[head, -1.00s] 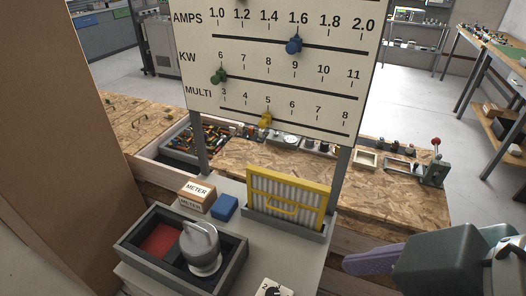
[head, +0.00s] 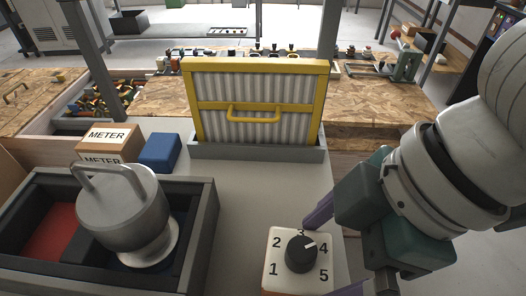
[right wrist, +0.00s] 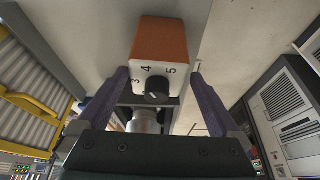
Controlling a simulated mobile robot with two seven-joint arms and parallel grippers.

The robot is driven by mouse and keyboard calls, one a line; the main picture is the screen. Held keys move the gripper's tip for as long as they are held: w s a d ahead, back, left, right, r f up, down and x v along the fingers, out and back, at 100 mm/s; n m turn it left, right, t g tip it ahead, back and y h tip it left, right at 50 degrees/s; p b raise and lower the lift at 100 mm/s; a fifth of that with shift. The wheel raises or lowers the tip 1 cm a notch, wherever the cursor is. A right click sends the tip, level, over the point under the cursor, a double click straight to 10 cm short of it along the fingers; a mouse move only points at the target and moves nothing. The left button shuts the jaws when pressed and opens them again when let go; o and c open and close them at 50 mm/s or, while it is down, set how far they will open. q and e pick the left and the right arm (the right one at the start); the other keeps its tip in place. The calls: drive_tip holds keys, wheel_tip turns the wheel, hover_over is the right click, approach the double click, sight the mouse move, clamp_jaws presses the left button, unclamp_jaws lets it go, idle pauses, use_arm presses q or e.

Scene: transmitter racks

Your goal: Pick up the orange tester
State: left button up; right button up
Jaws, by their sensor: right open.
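The orange tester (head: 281,262) is a small box with a white face, a black dial and numbers; it stands on the grey bench top at the bottom middle of the head view. In the right wrist view the tester (right wrist: 160,45) shows its orange body and dial between the fingertips. My right gripper (head: 328,254) comes in from the right, open, with its purple fingers at the tester's right side. In the right wrist view my right gripper (right wrist: 159,72) has a finger on each side, with gaps visible. My left gripper is not in view.
A yellow-framed filter (head: 260,100) stands in a grey holder behind the tester. A grey tray (head: 200,240) holding a metal handled pot (head: 125,205) is at left. A meter box (head: 108,137) and blue block (head: 160,152) stand behind it. Bare bench lies between tray and tester.

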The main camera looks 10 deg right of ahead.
drive_tip(key=b+x, duration=0.1)
drive_tip(key=x, duration=0.5)
drive_tip(key=shift+w+a+f, duration=0.25)
drive_tip(key=shift+a+f, duration=0.05)
drive_tip(key=c, duration=1.4)
drive_tip(key=shift+r, duration=0.1)
drive_tip(key=shift+c, duration=0.5)
drive_tip(key=shift+r, duration=0.1)
